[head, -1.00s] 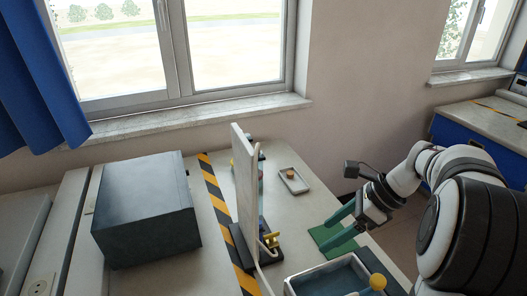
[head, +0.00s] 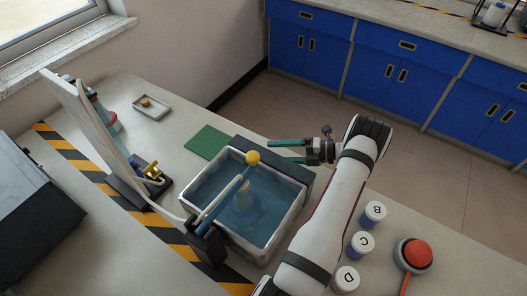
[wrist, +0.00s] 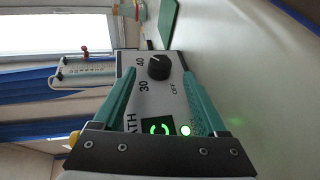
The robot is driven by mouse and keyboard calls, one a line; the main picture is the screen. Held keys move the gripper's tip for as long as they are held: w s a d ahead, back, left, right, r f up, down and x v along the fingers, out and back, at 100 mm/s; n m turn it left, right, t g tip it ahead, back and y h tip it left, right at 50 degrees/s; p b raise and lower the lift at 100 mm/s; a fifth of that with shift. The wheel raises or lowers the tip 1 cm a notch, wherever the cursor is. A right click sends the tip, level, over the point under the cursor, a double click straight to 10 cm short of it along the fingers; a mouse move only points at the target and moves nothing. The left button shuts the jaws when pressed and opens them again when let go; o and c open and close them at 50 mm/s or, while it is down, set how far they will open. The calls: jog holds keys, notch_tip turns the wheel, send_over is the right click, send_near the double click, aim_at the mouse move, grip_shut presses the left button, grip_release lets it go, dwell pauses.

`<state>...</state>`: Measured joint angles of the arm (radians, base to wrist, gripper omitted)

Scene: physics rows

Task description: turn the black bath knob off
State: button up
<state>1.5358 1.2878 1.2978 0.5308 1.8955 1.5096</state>
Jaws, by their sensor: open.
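The black bath knob (wrist: 159,67) sits on a pale panel (wrist: 150,95) in the wrist view, among the marks 30, 40 and OFF. A small light mark shows on it, apart from OFF, seemingly near 40. The knob is hidden in the head view.
A blue rod with a yellow ball (head: 253,158) crosses the bath. A green mat (head: 208,142) and a small tray (head: 152,111) lie behind. A white upright panel (head: 90,125) stands left.

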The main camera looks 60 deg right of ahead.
jog(key=x, duration=0.5)
jog(key=shift+s, duration=0.1)
grip_shut()
